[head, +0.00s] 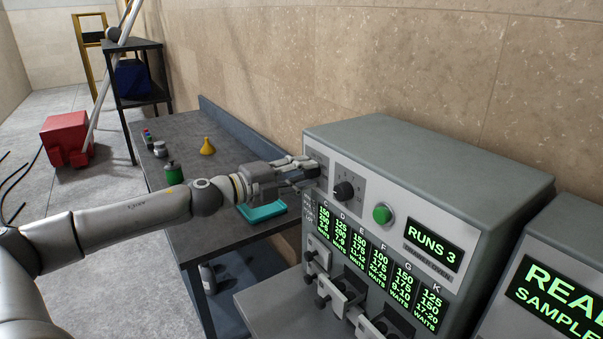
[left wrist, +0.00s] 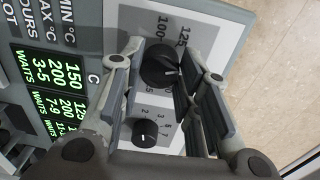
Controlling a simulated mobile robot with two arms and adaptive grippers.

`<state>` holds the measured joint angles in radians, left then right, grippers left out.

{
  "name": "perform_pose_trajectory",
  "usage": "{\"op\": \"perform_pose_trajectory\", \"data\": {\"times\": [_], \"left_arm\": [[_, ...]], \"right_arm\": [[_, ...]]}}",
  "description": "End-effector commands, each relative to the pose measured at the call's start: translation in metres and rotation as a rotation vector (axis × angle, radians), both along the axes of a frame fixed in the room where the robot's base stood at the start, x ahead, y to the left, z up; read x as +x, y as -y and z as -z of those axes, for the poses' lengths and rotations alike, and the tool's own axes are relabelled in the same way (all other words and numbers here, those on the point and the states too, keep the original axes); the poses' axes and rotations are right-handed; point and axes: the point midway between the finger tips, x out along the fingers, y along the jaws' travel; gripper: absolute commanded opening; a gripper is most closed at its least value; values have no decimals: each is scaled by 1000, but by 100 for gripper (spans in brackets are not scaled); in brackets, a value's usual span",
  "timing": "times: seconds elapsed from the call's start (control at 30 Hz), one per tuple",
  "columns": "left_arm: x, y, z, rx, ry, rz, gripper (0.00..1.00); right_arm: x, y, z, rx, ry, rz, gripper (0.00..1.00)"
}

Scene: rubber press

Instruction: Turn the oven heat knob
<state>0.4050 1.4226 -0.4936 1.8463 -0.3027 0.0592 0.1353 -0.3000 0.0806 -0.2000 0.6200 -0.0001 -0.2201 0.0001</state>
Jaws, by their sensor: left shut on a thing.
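The oven (head: 440,170) is a grey box with dials and green displays on its front. My left gripper (head: 306,172) is at the left end of its dial panel. In the left wrist view the heat knob (left wrist: 158,70), black and round with a scale marked 100 and 125, sits between the fingers of my left gripper (left wrist: 164,76), which is shut on it. In the head view the gripper hides this knob. A second black knob (head: 344,191) with a small number scale is beside it; it also shows in the left wrist view (left wrist: 145,133). My right gripper is not in view.
A green button (head: 382,214) and a RUNS 3 display (head: 433,245) are right of the knobs. Small slots with handles (head: 330,294) line the lower front. A dark bench (head: 190,136) on the left holds a teal tray (head: 263,212), yellow funnel (head: 207,146) and green container (head: 173,175).

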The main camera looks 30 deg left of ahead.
Motion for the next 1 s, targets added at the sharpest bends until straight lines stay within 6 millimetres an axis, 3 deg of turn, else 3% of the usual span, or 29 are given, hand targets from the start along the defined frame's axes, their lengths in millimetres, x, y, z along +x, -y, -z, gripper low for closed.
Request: {"op": "perform_pose_trajectory", "data": {"times": [0.47, 0.5, 0.63, 1.0], "left_arm": [[0, 0, 1, 12, 3, 1, 7], [0, 0, 1, 12, 3, 1, 35], [0, 0, 1, 11, 4, 1, 51], [0, 0, 0, 0, 0, 0, 54]], "right_arm": [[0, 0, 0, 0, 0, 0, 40], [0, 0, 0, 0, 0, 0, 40], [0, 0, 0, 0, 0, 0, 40], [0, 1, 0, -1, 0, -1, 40]]}}
